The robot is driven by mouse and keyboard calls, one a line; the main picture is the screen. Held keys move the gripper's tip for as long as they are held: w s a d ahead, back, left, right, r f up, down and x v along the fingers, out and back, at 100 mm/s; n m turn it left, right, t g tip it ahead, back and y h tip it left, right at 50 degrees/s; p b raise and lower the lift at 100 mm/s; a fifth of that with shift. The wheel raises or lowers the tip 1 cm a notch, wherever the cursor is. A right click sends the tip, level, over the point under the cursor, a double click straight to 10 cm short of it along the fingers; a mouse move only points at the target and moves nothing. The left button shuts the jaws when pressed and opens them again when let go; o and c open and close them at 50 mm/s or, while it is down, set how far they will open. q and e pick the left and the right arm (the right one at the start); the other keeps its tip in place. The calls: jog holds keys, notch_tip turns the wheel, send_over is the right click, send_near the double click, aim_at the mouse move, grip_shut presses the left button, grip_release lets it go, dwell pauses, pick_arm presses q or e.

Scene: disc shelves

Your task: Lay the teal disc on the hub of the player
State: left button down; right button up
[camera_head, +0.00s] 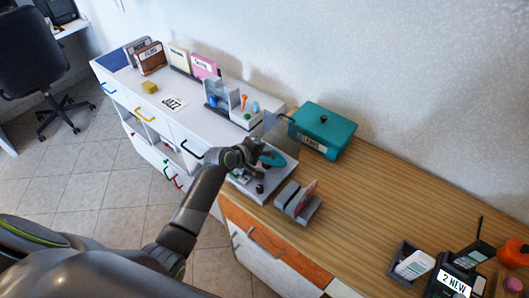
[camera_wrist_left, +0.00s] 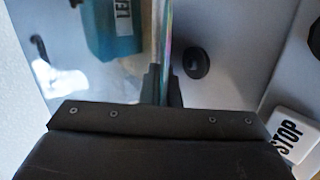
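My left gripper (camera_head: 262,157) is over the player (camera_head: 250,188), a pale deck on the wooden counter. It is shut on the teal disc (camera_head: 273,158). In the left wrist view the disc (camera_wrist_left: 164,35) shows edge-on between the two dark fingers (camera_wrist_left: 162,85). A black round knob or hub (camera_wrist_left: 196,62) shows on the pale deck just right of the disc; I cannot tell which it is. The disc is apart from that black piece in the picture. My right gripper is not in view.
A clear raised panel (camera_head: 279,128) stands behind the player. A teal box (camera_head: 322,132) is to its right at the back. A grey rack with a pinkish disc (camera_head: 308,197) stands in front right. The counter's middle is clear (camera_head: 395,190).

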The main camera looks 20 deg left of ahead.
pick_arm(q)
jog(key=shift+p, duration=0.55)
dwell(1.0)
jog(key=c, duration=1.6)
grip_release()
jog(key=shift+s+a, duration=0.1)
jog(key=shift+s, duration=0.05)
jog(key=b+v, duration=0.1)
jog(key=v, duration=1.6)
jog(key=shift+r, duration=0.2)
